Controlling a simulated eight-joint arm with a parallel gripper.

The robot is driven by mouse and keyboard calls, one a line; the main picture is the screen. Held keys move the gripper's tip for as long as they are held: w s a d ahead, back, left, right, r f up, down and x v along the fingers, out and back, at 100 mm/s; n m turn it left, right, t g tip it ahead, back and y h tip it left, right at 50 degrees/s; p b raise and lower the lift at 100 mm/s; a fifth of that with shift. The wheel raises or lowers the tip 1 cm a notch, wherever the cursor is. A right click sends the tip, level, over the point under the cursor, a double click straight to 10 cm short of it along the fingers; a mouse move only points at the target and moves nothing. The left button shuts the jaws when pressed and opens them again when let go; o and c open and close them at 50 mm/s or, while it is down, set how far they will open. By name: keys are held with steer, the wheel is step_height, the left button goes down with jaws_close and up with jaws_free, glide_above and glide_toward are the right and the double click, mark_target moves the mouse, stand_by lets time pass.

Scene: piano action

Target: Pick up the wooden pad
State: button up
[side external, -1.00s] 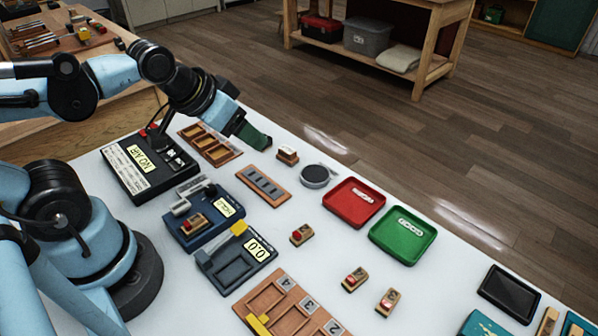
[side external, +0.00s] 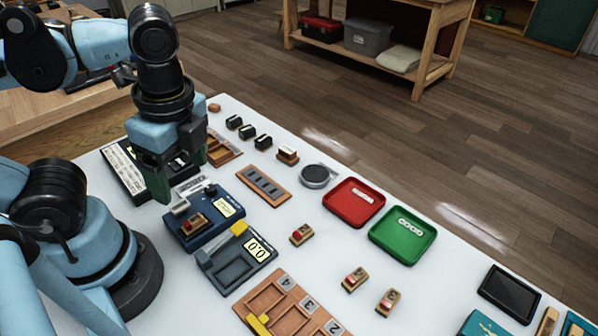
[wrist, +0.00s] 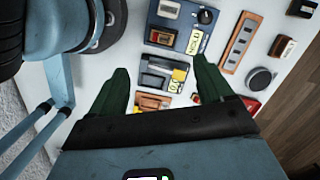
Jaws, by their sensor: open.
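Several small wooden pads with red tops are in the side view; which one is meant cannot be told. One wooden pad (side external: 195,224) sits on the blue device (side external: 187,240) with a lit display, and others lie on the white table: one in the middle (side external: 302,234) and two nearer the front (side external: 353,280) (side external: 389,301). My gripper (side external: 182,182) points down, open and empty, above and behind the blue device. In the wrist view my gripper (wrist: 160,68) has its green fingers spread, with the blue device (wrist: 177,37) beyond them.
A black scale with a yellow part (side external: 236,262) stands in front of the blue device. A slotted wooden strip (side external: 263,186), a round grey disc (side external: 316,176), a red tray (side external: 354,203) and a green tray (side external: 402,235) lie to the right. A numbered wooden tray (side external: 285,310) is at the front.

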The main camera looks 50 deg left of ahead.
glide_above(193, 219)
steer(key=d, duration=0.1)
step_height(193, 219, down, 7)
steer(key=shift+s+r, duration=0.15)
steer(key=shift+r, duration=0.05)
steer(key=shift+w+a+f, duration=0.1)
steer(key=shift+w+f, duration=0.05)
steer(key=shift+f, duration=0.6)
steer(key=shift+w+a+f, duration=0.1)
steer(key=shift+f, duration=0.65)
steer(key=shift+s+a+f, duration=0.1)
steer(key=shift+a+f, duration=0.05)
steer(key=shift+f, duration=0.95)
jaws_close()
steer(key=shift+r, duration=0.25)
